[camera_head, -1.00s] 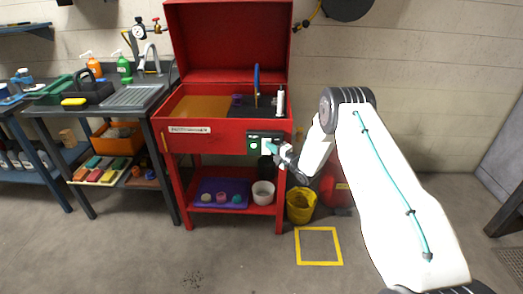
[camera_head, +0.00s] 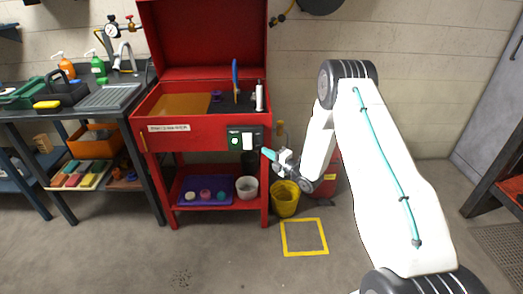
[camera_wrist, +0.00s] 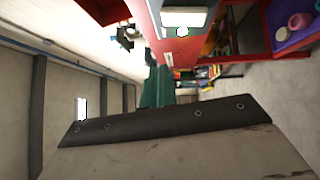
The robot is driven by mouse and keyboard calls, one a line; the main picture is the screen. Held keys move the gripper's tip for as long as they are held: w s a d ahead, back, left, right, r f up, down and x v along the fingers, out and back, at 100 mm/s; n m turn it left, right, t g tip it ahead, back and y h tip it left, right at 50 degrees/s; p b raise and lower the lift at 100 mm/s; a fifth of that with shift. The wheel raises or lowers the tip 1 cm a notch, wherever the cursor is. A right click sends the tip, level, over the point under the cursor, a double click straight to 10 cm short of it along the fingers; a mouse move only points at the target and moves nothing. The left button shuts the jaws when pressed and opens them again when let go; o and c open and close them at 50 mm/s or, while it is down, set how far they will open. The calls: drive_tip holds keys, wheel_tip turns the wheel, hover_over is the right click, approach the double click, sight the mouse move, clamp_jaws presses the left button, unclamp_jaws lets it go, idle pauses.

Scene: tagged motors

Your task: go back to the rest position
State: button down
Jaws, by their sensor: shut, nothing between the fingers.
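My gripper (camera_head: 268,154) is at the lower right of the control box (camera_head: 245,138) on the red washer cabinet's front. Its teal fingers are together, with nothing seen between them. The box has a round green button and a white rocker or plate; it looks a little apart from the fingertips. In the wrist view the dark teal fingers (camera_wrist: 157,88) show at the centre, and the box's pale plate (camera_wrist: 185,18) is at the top. My white arm reaches in from the right of the head view.
The red cabinet (camera_head: 175,139) stands open-lidded, with a purple tray (camera_head: 205,201) and white pot (camera_head: 247,188) on its lower shelf. A yellow bucket (camera_head: 285,202) stands below my gripper, near a yellow floor square (camera_head: 304,253). Floor in front is clear.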

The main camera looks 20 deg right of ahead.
drive_tip(key=shift+s+d, duration=0.15)
drive_tip(key=shift+s, duration=0.1)
idle(0.3)
